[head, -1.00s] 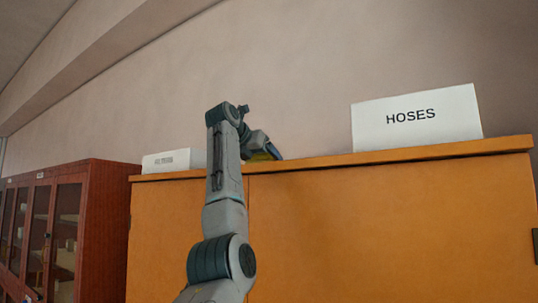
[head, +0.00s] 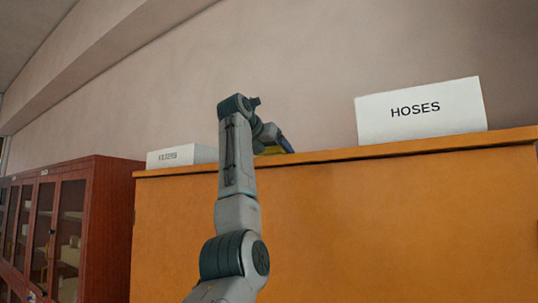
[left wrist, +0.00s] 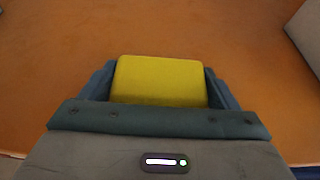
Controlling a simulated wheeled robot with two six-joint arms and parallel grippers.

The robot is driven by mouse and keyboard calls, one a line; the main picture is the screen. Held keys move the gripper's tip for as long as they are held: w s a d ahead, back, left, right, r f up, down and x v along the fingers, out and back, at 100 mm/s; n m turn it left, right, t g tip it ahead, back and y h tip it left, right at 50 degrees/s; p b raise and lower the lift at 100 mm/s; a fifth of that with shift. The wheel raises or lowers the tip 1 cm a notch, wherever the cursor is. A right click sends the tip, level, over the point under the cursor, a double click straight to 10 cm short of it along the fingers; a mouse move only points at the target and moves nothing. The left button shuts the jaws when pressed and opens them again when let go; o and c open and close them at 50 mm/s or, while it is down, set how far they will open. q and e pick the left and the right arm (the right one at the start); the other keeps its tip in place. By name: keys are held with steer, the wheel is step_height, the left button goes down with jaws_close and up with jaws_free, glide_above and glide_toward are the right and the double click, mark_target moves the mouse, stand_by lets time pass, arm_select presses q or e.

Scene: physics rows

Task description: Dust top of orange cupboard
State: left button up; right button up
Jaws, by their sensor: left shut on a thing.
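The orange cupboard (head: 400,220) fills the lower right of the head view, and its flat top (left wrist: 150,28) fills most of the left wrist view. My left arm reaches up in front of it, with the left gripper (head: 276,146) over the top's front edge. The gripper is shut on a yellow block (left wrist: 160,80), which looks like a sponge or duster. The block is at or just above the top; I cannot tell if it touches. Only a sliver of it shows in the head view. My right gripper is not in view.
A white box marked HOSES (head: 420,111) stands on the top to the right, and a smaller white labelled box (head: 182,156) to the left. Between them the top looks clear. A red-brown glass-doored cabinet (head: 95,225) stands at left. A wall rises behind.

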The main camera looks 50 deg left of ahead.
arm_select(q)
steer(key=shift+w+d+f, duration=0.15)
steer(key=shift+w+d, duration=0.05)
steer(key=shift+d, duration=0.45)
steer(key=shift+w+d+r+b, duration=0.1)
steer(key=shift+w+d+b, duration=0.2)
steer(key=shift+d, duration=0.6)
steer(key=shift+w+d+r+b, duration=0.15)
steer(key=shift+w+d, duration=0.25)
steer(key=shift+d, duration=0.45)
steer(key=shift+d+f+b, duration=0.15)
steer(key=shift+d+b, duration=0.2)
steer(key=shift+d, duration=0.1)
steer(key=shift+w+d, duration=0.25)
steer(key=shift+d, duration=0.55)
steer(key=shift+w+d, duration=0.2)
steer(key=shift+d, duration=0.6)
steer(key=shift+w+d+b, duration=0.1)
steer(key=shift+d+b, duration=0.35)
steer(key=shift+w+d, duration=0.3)
steer(key=shift+d, duration=0.55)
steer(key=shift+w+d, duration=0.25)
steer(key=shift+d, duration=0.65)
steer(key=shift+d, duration=0.1)
